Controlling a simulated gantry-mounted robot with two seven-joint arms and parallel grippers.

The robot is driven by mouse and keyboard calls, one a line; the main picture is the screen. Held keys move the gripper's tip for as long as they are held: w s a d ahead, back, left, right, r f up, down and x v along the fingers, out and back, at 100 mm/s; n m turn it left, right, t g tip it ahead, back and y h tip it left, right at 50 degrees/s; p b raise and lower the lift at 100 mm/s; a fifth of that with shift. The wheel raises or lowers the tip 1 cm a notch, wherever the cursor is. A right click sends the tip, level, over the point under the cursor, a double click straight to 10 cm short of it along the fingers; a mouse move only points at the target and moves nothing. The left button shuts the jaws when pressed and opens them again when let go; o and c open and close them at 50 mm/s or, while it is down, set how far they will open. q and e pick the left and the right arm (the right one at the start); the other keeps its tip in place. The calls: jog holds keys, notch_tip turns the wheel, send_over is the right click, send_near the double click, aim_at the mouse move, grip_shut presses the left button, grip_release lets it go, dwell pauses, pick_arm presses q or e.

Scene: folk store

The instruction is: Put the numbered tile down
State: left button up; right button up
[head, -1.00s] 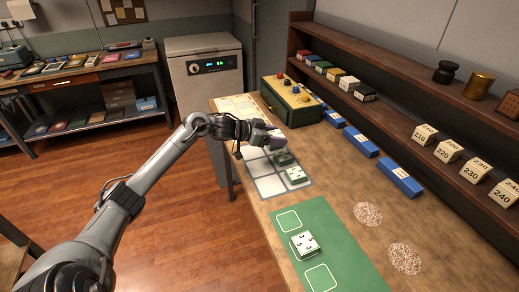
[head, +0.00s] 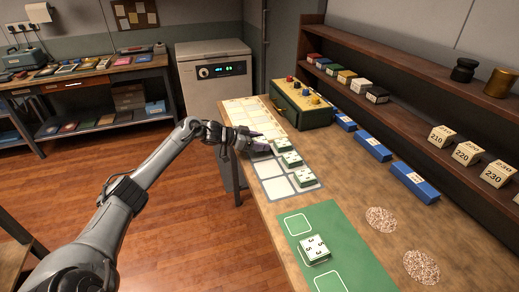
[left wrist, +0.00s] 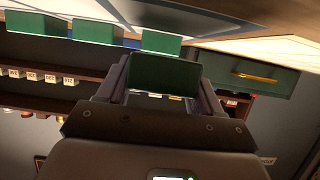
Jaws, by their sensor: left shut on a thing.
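My left gripper (head: 256,142) is shut on a green-and-white tile (head: 261,146) at the far part of the grey grid mat (head: 273,188). The held tile's green side fills the gap between the fingers in the left wrist view (left wrist: 165,71). Whether it touches the mat I cannot tell, and its face is mostly hidden. Two more tiles, one (head: 290,160) close to the held one and another (head: 304,178) nearer, lie in the mat's right-hand cells. A tile with printed marks (head: 315,248) lies on the green mat (head: 345,262). My right gripper is not in view.
A green box with coloured knobs (head: 302,104) stands beyond the grid. Blue blocks (head: 374,147) line the shelf's foot, and numbered blocks (head: 467,154) stand on the shelf (head: 410,119). Two speckled round patches (head: 381,220) mark the right of the bench. The mat's left-hand cells are empty.

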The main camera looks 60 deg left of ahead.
pick_arm(q)
notch_tip(320, 180, down, 3)
jog(key=shift+r+b, duration=0.15)
jog(key=shift+b, duration=0.2)
jog(key=o, duration=1.2)
jog(key=shift+c, duration=0.2)
jog(key=p+v, duration=0.4)
jog(key=v, duration=0.8)
jog(key=shift+r, duration=0.1)
